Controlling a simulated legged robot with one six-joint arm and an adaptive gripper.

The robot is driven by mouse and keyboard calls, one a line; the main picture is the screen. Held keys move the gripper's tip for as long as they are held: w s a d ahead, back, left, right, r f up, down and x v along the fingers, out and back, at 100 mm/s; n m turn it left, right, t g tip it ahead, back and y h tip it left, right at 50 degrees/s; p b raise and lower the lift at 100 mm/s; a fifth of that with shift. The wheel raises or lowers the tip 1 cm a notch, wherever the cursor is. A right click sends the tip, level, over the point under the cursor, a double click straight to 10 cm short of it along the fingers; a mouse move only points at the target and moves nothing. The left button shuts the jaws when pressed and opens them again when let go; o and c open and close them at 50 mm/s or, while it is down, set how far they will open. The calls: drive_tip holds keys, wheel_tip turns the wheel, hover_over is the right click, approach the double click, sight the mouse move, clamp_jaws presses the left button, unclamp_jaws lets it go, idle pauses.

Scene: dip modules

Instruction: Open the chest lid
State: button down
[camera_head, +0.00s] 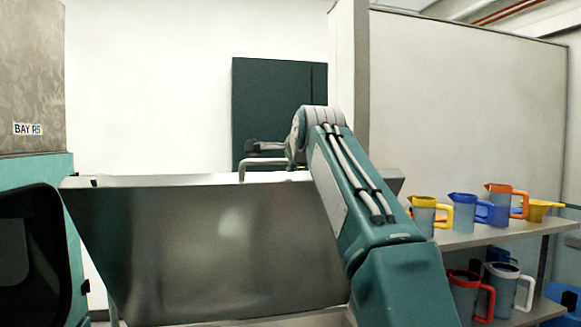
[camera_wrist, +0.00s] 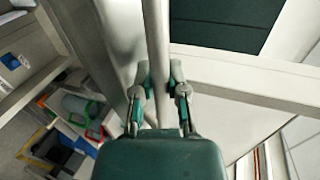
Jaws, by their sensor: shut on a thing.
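The chest lid (camera_head: 200,245) is a broad, shiny metal panel filling the lower left of the head view. It stands steeply raised, with its upper edge looking wider than its lower part. A grey bar handle (camera_head: 243,168) rises at its top edge. My gripper (camera_head: 262,148) is at this handle, with my arm reaching over the panel's right side. In the wrist view, my gripper's two fingers (camera_wrist: 160,78) are closed on the handle bar (camera_wrist: 155,35), one finger on each side. The chest's inside is hidden.
On the right, a shelf (camera_head: 460,240) holds several coloured-handled jugs and a yellow funnel (camera_head: 538,209). A dark green cabinet (camera_head: 275,95) is on the wall behind. A white partition (camera_head: 465,110) stands behind the shelf.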

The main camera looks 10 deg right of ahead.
drive_tip(key=shift+s+r, duration=0.1)
drive_tip(key=shift+r, duration=0.1)
drive_tip(key=c, duration=0.6)
unclamp_jaws()
drive_tip(key=shift+a, duration=0.1)
drive_tip(key=shift+c, duration=0.2)
drive_tip(key=shift+a, duration=0.1)
drive_tip(key=shift+f, duration=0.1)
drive_tip(key=v, duration=1.2)
